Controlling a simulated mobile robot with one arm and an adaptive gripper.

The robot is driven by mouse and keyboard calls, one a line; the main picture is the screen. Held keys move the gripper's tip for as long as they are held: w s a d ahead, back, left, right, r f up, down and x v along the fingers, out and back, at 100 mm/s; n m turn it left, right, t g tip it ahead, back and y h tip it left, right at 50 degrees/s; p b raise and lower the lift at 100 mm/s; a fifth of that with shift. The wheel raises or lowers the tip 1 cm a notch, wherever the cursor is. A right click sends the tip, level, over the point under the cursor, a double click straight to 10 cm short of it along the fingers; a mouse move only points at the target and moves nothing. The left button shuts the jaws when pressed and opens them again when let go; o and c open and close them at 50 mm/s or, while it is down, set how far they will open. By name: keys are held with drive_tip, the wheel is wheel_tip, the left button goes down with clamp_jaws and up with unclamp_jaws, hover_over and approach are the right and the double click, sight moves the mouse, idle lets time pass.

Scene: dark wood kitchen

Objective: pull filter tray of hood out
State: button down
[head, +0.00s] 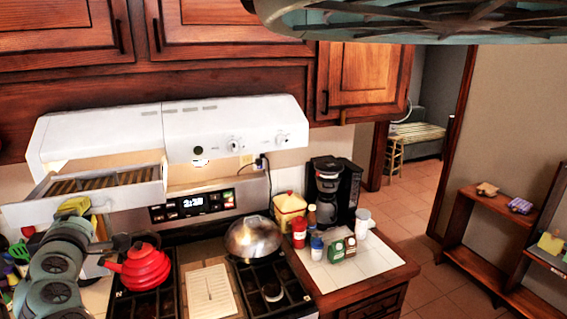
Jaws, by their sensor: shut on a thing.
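The white range hood (230,130) hangs under the dark wood cabinets, with knobs on its right front. Its filter tray (130,192) sticks out from the left half of the hood, and a striped brownish filter (100,181) shows inside it. My gripper (75,206) is at the tray's front edge, left of its middle, shut on it. My arm comes up from the lower left and hides part of the tray's front. The fingertips are small and partly hidden.
Below is a stove with a red kettle (141,268) at left and a domed metal lid (253,238) at right. A coffee maker (330,190), bottles and a green package (342,249) stand on the right counter. Open floor lies further right, beside a wooden shelf (475,215).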

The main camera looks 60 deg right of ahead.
drive_tip(key=shift+s+a, duration=0.1)
drive_tip(key=shift+s, duration=0.2)
drive_tip(key=c, duration=1)
unclamp_jaws()
drive_tip(key=shift+w, duration=0.1)
drive_tip(key=shift+v, duration=3.7)
